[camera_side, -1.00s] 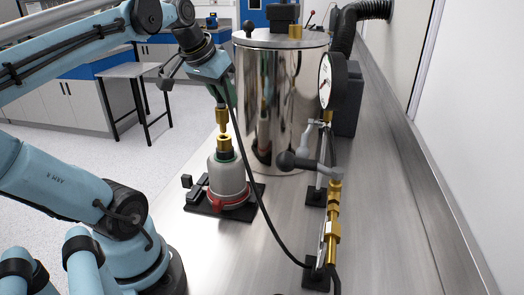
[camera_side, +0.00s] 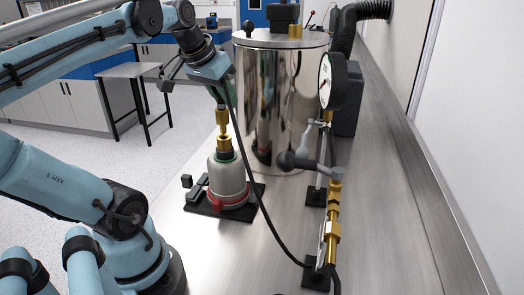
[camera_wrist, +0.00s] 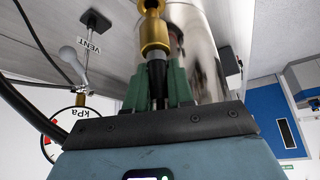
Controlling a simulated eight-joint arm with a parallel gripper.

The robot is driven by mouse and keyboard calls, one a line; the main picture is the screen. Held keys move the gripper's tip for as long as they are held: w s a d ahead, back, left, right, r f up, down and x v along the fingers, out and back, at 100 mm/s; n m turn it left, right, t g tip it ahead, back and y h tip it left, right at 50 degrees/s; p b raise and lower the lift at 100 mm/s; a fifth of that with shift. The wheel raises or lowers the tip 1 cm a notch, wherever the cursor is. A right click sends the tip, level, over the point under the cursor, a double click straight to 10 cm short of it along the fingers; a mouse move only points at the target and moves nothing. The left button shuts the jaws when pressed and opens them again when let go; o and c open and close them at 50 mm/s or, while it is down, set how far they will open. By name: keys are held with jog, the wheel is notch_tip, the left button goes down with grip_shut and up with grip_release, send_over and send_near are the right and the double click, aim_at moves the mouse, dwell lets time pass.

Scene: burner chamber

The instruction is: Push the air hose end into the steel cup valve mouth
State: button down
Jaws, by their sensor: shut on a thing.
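The air hose end is a brass fitting (camera_side: 222,117) with a narrower tip, pointing down in the side view. My gripper (camera_side: 219,97) is shut on it from above; the green fingers (camera_wrist: 165,87) close around its dark upper part in the wrist view. The steel cup (camera_side: 228,180) is a grey rounded body with a red band, upright on a black base plate. Its brass valve mouth (camera_side: 224,144) points up, directly below the hose end. The tip meets the mouth; how deep it sits cannot be told. In the wrist view brass (camera_wrist: 154,33) shows beyond the fingers.
The black hose (camera_side: 254,190) hangs from my gripper to the brass pipework (camera_side: 333,230) at the right. A large shiny cylinder (camera_side: 279,100) stands close behind the cup. A gauge (camera_side: 326,80) and a grey lever with a black knob (camera_side: 290,160) stand right of it.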

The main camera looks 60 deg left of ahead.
aim_at(224, 107)
jog(key=shift+f, duration=0.25)
jog(key=shift+f, duration=0.7)
jog(key=shift+f, duration=0.8)
jog(key=c, duration=0.9)
grip_release()
jog(key=shift+r, duration=0.1)
jog(key=v, duration=1.2)
jog(key=w+d+f+m+h, duration=0.1)
jog(key=w+d+f, duration=0.3)
jog(key=f, duration=0.5)
jog(key=w+d+f+m+t+h, duration=0.1)
jog(key=w+d+f+m, duration=0.2)
jog(key=d+f, duration=0.6)
jog(key=shift+w+d+f+t, duration=0.3)
jog(key=shift+w+f, duration=0.3)
